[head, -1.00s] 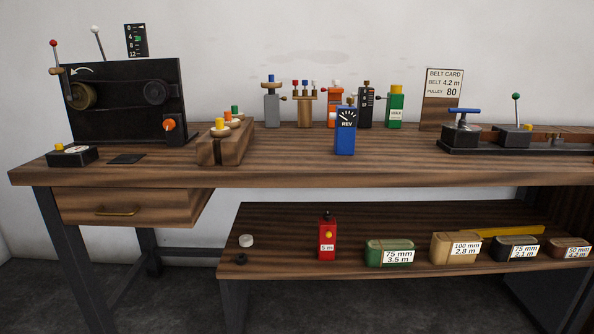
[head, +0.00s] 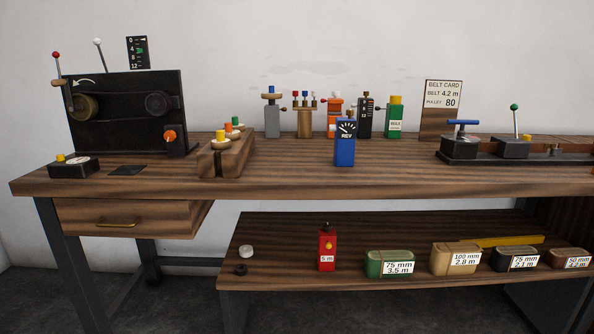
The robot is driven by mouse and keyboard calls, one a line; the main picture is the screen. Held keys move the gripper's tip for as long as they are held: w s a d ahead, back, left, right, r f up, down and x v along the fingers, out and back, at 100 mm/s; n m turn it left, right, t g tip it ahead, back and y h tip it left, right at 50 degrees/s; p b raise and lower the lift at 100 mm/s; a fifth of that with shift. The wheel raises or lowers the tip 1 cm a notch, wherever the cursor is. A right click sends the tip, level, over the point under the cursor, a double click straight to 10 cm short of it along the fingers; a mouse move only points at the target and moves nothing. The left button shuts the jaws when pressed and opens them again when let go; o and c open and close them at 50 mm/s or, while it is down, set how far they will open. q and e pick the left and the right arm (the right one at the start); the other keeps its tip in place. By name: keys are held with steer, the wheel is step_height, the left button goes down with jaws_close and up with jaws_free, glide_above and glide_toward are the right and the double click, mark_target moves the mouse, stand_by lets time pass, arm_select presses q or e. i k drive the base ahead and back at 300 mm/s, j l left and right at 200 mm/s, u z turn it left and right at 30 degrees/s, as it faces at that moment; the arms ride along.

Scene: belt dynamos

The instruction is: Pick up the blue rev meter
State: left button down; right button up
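The blue rev meter (head: 345,148) stands upright on the wooden workbench (head: 290,182), right of the middle and near the front edge. Its face has a dial and the letters REV, and a small knob sits on top. Nothing touches it in front. Neither of my grippers shows in the head view.
Behind the rev meter stand a grey device (head: 272,115), a wooden peg stand (head: 304,118), an orange device (head: 335,115), a black box (head: 366,118) and a green box (head: 395,117). A wooden block with knobs (head: 226,158) is left. A lower shelf (head: 330,285) holds labelled tins.

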mark_target(344, 136)
steer(key=i+l, duration=0.2)
steer(key=i, duration=0.2)
steer(key=i+l, duration=0.15)
steer(key=i, duration=0.25)
steer(key=i+l, duration=0.2)
steer(key=i, duration=0.2)
steer(key=i+l, duration=0.15)
steer(key=i, duration=0.25)
steer(key=k+l, duration=0.1)
steer(key=k, duration=0.9)
steer(key=i, duration=1.15)
